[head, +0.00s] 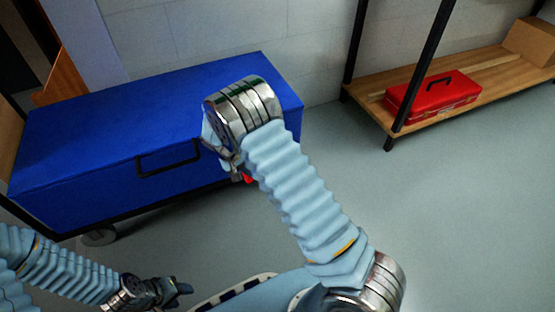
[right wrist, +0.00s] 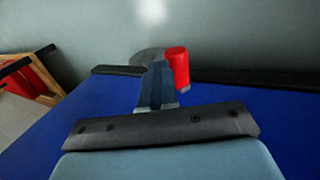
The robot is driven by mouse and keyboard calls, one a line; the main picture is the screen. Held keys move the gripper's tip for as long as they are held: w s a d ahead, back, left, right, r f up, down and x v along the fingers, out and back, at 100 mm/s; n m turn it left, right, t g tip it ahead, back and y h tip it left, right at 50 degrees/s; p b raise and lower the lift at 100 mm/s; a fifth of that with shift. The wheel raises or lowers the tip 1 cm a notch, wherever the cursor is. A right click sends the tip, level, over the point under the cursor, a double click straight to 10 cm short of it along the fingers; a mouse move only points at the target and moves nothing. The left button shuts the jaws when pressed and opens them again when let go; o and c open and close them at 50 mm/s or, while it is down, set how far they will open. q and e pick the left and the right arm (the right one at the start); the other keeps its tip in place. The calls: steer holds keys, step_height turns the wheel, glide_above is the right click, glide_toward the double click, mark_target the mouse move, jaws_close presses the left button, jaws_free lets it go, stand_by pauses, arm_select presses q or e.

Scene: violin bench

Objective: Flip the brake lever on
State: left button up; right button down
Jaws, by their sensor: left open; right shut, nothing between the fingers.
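The red brake lever (right wrist: 177,66) shows in the right wrist view beside the grey wheel (right wrist: 148,55) at the lower edge of the blue chest (right wrist: 65,120). In the head view only a small red bit of the lever (head: 248,178) shows past my right arm. My right gripper (right wrist: 157,82) is shut and empty, its fingertips close to the lever's left side in the wrist view; I cannot tell whether they touch. In the head view the right gripper (head: 236,170) is mostly hidden behind my wrist. My left gripper (head: 181,290) is open and empty at the bottom left.
The blue chest (head: 90,135) has a black handle (head: 165,160) on its front and a wheel (head: 99,237) at its near left corner. A wooden shelf (head: 495,75) with a red toolbox (head: 432,97) and a cardboard box (head: 532,40) stands right. The floor between is clear.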

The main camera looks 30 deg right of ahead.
steer(key=shift+a+f+b, duration=0.4)
steer(key=shift+a+f, duration=0.3)
steer(key=shift+a, duration=0.1)
steer(key=p+v, duration=0.1)
steer(key=v, duration=0.6)
steer(key=shift+r, duration=0.2)
steer(key=shift+a, duration=0.15)
stand_by(0.3)
steer(key=s+a+f+y+p, duration=0.1)
steer(key=s+f+y+p, duration=0.2)
steer(key=s+p, duration=0.35)
steer(key=s+a+f+y+p, duration=0.2)
steer(key=s+f+y+p, duration=0.15)
steer(key=s, duration=0.65)
steer(key=s+a+r+t+y+p, duration=0.1)
steer(key=s+r, duration=0.3)
steer(key=s, duration=0.4)
steer(key=shift+a+m+y+p, duration=0.4)
steer(key=shift+y+p, duration=0.05)
steer(key=shift+p, duration=0.05)
steer(key=shift+s, duration=0.1)
